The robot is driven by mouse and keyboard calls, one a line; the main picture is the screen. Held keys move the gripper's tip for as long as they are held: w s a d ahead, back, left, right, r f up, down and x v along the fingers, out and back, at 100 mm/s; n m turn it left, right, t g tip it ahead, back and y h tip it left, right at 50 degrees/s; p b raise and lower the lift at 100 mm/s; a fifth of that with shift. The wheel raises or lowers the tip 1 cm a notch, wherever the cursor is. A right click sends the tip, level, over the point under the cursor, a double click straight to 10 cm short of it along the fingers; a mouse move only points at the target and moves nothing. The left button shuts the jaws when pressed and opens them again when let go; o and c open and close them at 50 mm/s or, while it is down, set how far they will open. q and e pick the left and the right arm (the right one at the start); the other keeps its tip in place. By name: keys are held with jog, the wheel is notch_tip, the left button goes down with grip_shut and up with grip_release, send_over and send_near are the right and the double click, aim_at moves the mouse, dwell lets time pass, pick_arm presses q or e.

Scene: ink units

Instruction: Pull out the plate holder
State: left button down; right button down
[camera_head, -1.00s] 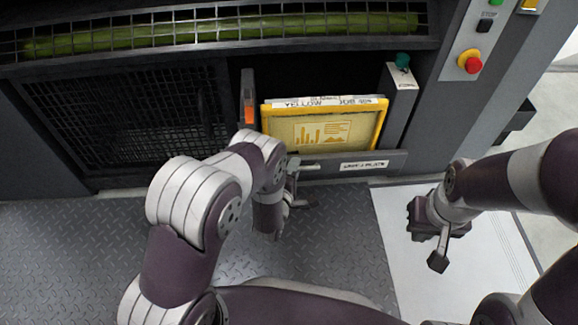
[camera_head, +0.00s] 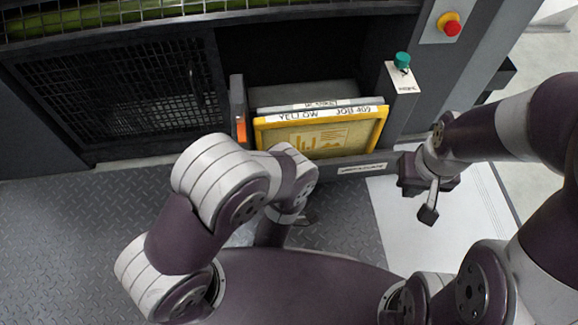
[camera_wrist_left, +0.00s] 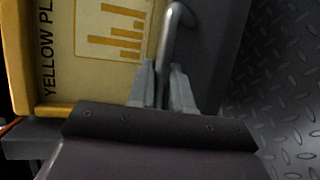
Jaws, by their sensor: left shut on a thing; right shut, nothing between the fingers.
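The plate holder's front panel (camera_head: 345,170) stands out from the dark machine opening. It carries a yellow-framed plate (camera_head: 318,135) marked "YELLOW" and "JOB 409", with grey plates behind it. In the left wrist view, my left gripper (camera_wrist_left: 163,82) is shut on the holder's grey bar handle (camera_wrist_left: 173,35), beside the yellow plate (camera_wrist_left: 90,60). In the head view my left arm hides the gripper and handle. My right gripper (camera_head: 430,206) is shut and empty, right of the holder and apart from it.
A dark mesh grille (camera_head: 120,95) is left of the opening. A green knob (camera_head: 402,61) is at the holder's right, and a red button (camera_head: 452,28) is on the machine's right post. Diamond-plate floor (camera_head: 60,230) and a white mat (camera_head: 390,235) lie in front.

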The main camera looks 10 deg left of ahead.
pick_arm(q)
jog(key=shift+s+d, duration=0.1)
jog(key=shift+s, duration=0.3)
jog(key=c, duration=1.1)
grip_release()
